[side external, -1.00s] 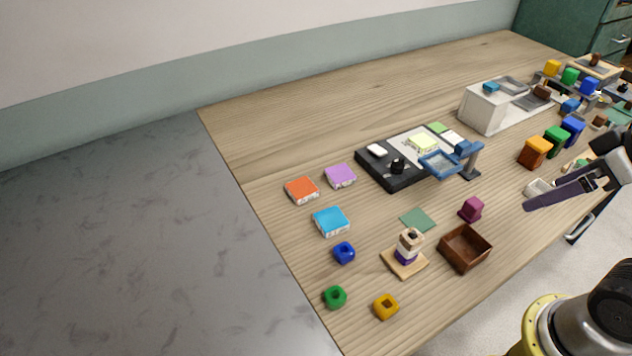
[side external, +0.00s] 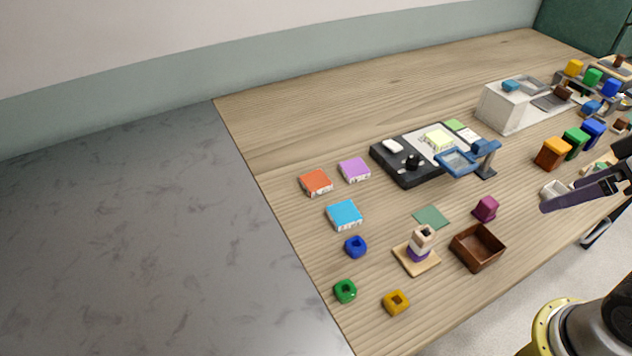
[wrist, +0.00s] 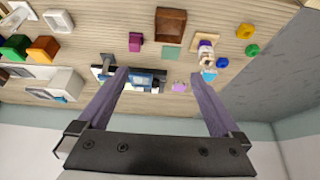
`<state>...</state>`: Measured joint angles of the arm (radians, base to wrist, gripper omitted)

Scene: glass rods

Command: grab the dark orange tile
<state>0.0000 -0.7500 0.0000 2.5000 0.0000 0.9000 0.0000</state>
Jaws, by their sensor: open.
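The dark orange tile (side external: 316,182) is a flat, square piece with pale sides. It lies on the left part of the wooden table, beside a purple tile (side external: 354,169) and behind a light blue tile (side external: 344,214). My gripper (side external: 545,206) is above the right side of the table, far from the orange tile; only its purple finger shows clearly there. In the wrist view my gripper (wrist: 160,73) has its two fingers wide apart with nothing held between them. I cannot make out the orange tile in the wrist view; the right finger may hide it.
A black-and-white board (side external: 405,168) with a blue tray stand (side external: 457,163) lies between my gripper and the tile. A brown box (side external: 478,247), a peg stack (side external: 419,245) and small colored nuts stand in front. The table's left edge is close to the tile.

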